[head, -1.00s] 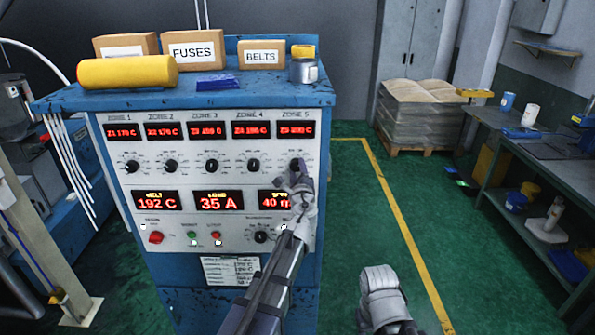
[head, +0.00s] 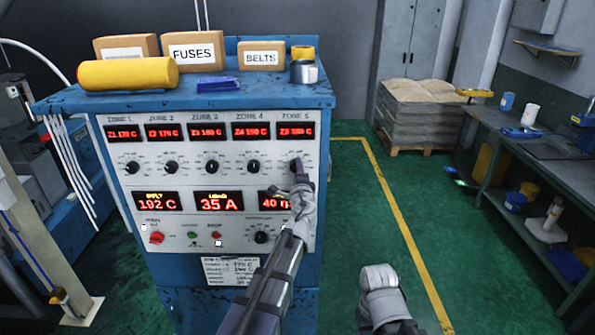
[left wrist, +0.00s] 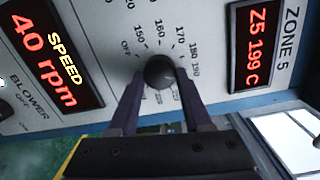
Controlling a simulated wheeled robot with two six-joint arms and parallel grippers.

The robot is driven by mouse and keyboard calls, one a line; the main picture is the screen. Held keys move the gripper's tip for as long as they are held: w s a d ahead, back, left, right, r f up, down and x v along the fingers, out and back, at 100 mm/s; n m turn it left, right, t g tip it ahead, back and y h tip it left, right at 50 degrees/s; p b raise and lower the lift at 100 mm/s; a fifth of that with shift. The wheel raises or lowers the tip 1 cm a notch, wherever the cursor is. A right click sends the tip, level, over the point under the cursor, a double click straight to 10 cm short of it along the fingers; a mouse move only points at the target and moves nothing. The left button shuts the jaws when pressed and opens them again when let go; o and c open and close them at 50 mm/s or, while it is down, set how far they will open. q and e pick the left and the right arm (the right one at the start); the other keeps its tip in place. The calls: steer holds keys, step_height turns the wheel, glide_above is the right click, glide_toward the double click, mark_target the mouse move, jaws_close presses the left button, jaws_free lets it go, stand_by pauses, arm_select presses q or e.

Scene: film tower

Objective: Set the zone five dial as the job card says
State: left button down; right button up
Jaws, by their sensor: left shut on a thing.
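The zone five dial (left wrist: 159,72) is a round black knob at the right end of the dial row on the control panel (head: 120,225). It also shows in the head view (head: 296,165). My left gripper (left wrist: 160,85) is shut on it, one finger on each side. The printed scale around it runs from OFF through 150, 160, 170 and 180 to 190. I cannot make out its pointer. The zone five display (left wrist: 258,45) reads Z5 199 C. A white printed card (head: 231,270) is below the panel, too small to read.
The blue cabinet top (head: 220,100) holds boxes, a yellow roll (head: 128,73) and a tin (head: 303,70). Other zone dials sit to the left, the nearest being zone four (head: 253,167).

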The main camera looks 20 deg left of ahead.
arm_select(q)
steer(key=shift+n, duration=0.5)
steer(key=shift+c, duration=1.7)
jaws_free()
steer(key=v, duration=0.7)
steer(key=shift+s, duration=0.4)
steer(key=shift+d+f, duration=0.1)
